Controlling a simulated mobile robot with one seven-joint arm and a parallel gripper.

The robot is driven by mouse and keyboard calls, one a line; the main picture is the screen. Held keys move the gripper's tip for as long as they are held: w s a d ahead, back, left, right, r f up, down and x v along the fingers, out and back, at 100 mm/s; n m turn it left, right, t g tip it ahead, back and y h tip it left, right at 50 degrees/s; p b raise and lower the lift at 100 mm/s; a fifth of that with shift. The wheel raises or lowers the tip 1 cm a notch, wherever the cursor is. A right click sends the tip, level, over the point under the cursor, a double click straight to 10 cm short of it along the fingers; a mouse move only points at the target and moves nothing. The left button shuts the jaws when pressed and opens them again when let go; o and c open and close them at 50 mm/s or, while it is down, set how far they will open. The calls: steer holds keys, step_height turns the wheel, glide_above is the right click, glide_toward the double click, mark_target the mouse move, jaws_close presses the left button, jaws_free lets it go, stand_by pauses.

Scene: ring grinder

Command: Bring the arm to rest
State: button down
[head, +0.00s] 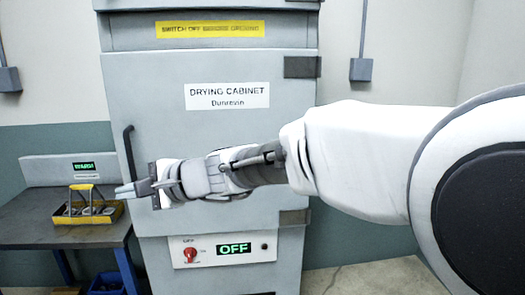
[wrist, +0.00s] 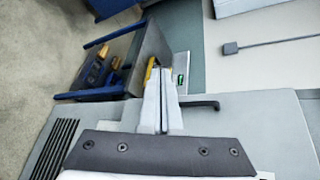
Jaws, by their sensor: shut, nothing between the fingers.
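My gripper (head: 126,190) is at the end of my arm, which reaches leftward from the right side of the head view, in front of the drying cabinet (head: 215,130). In the wrist view my gripper (wrist: 158,75) shows its two fingers side by side, shut with nothing between them. In the head view its tips are just right of a yellow carrier (head: 75,217), nearer the camera; I cannot tell the gap. In the wrist view the fingers cover part of the carrier (wrist: 149,72).
The carrier, with grey parts in it, stands on a dark table (head: 40,232) left of the cabinet. The cabinet has a black handle (head: 129,155), a red knob (head: 190,255) and a green display (head: 234,248) reading OFF. A blue bin (head: 106,284) is below the table.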

steer(key=s+d+f+n+h+p, duration=0.1)
steer(key=s+d+h, duration=0.3)
steer(key=d, duration=0.9)
steer(key=s+d+f+n+t+h+p, duration=0.1)
steer(key=s+d+n+h, duration=0.3)
steer(key=s+d, duration=0.4)
steer(key=s+d+f+n+h+p, duration=0.2)
steer(key=s+d+h, duration=0.3)
steer(key=d, duration=1.3)
steer(key=shift+s+d+f+n+t+h, duration=0.3)
steer(key=shift+s+f+n, duration=0.15)
steer(key=shift+f+n, duration=0.2)
steer(key=shift+a, duration=0.2)
